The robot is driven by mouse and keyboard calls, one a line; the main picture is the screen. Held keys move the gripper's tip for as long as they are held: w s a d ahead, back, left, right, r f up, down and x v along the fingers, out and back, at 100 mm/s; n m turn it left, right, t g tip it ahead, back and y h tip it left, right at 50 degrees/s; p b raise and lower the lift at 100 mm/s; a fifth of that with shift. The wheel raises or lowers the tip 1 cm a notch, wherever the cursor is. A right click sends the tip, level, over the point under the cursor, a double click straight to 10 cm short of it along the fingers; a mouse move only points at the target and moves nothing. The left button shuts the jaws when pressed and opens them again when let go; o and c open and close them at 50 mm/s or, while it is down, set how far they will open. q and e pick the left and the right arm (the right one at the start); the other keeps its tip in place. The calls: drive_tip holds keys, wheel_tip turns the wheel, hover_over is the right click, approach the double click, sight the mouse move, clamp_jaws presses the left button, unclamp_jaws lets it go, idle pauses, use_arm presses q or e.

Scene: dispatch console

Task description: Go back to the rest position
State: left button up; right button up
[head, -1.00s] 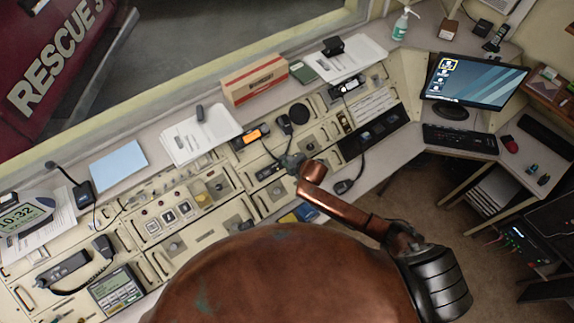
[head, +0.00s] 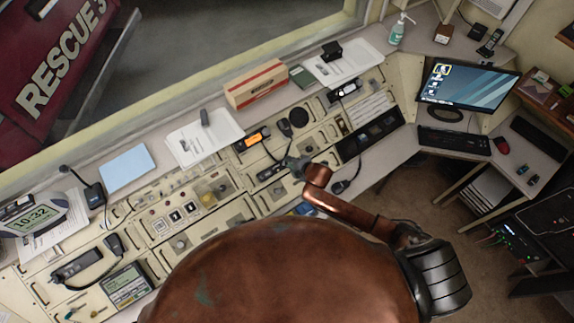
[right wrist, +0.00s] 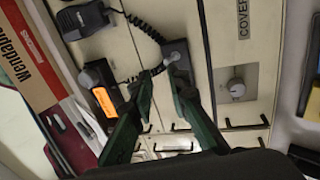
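My right gripper (head: 293,162) is small in the head view, at the end of my copper-coloured arm, above the middle of the console (head: 236,214). In the right wrist view its two dark green fingers (right wrist: 158,76) lean toward each other, with a narrow gap between the tips. I see nothing held between them. Behind the tips are a radio with an orange screen (right wrist: 104,101) and a coiled cord; I cannot tell how far away they are. My left gripper is not in view.
A monitor (head: 466,86) and keyboard (head: 453,141) stand at the right. Open floor (head: 405,190) shows right of the console.

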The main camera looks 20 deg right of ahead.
drive_tip(key=shift+s, duration=0.1)
idle(0.4)
drive_tip(key=s+d+r+m+g+h, duration=0.1)
drive_tip(key=s+d+r+m+g, duration=0.15)
drive_tip(key=s+d+m, duration=0.65)
drive_tip(key=s+d+r+m+g+h, duration=0.15)
drive_tip(key=s+d+r+m, duration=0.35)
drive_tip(key=s, duration=0.8)
drive_tip(key=s+d+r+m+g+h, duration=0.15)
drive_tip(key=s+d+m, duration=0.25)
drive_tip(key=s+m, duration=0.55)
drive_tip(key=s+a+f+n+b, duration=0.15)
drive_tip(key=f+b, duration=0.45)
drive_tip(key=f, duration=1.5)
drive_tip(key=s+f+n+b, duration=0.15)
drive_tip(key=f+b, duration=0.45)
drive_tip(key=f, duration=1.5)
drive_tip(key=s+f+g+b, duration=0.1)
drive_tip(key=s+f+b, duration=0.3)
drive_tip(key=s+f, duration=0.6)
drive_tip(key=s+f+b, duration=0.5)
drive_tip(key=s+f, duration=0.5)
drive_tip(key=f, duration=0.6)
drive_tip(key=shift+d+f+g+y, duration=0.2)
drive_tip(key=shift+f+g+y, duration=0.15)
drive_tip(key=shift+y, duration=0.05)
